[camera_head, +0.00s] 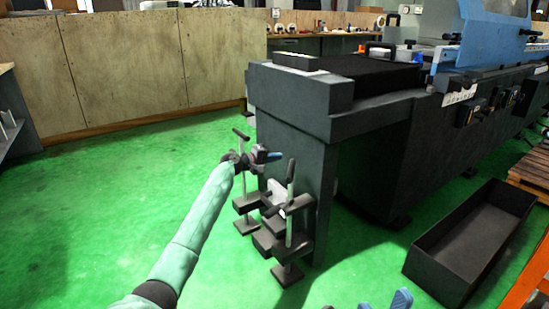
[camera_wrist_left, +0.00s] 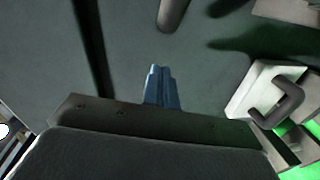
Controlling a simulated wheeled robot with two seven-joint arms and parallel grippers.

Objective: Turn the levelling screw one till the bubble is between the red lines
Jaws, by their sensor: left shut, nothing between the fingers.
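Two levelling screws stand at the near end of the grey machine, on dark brackets: a left one with a T-bar on top (camera_head: 244,188) and a right one (camera_head: 290,205). I cannot tell which is screw one. My left gripper (camera_head: 272,156) is between and near their tops, beside the machine's end face; its blue fingers are shut and empty. They also show together in the left wrist view (camera_wrist_left: 160,88), with a dark rod end (camera_wrist_left: 172,14) beyond, apart from them. My right gripper (camera_head: 383,303) shows only blue fingertips, spread apart. No bubble or red lines are visible.
A pale block with a dark handle (camera_wrist_left: 262,95) sits right of the fingers in the left wrist view. The grey machine (camera_head: 325,115) fills the right. An open black bin (camera_head: 475,235) is on the floor. Green floor (camera_head: 110,220) at left is clear.

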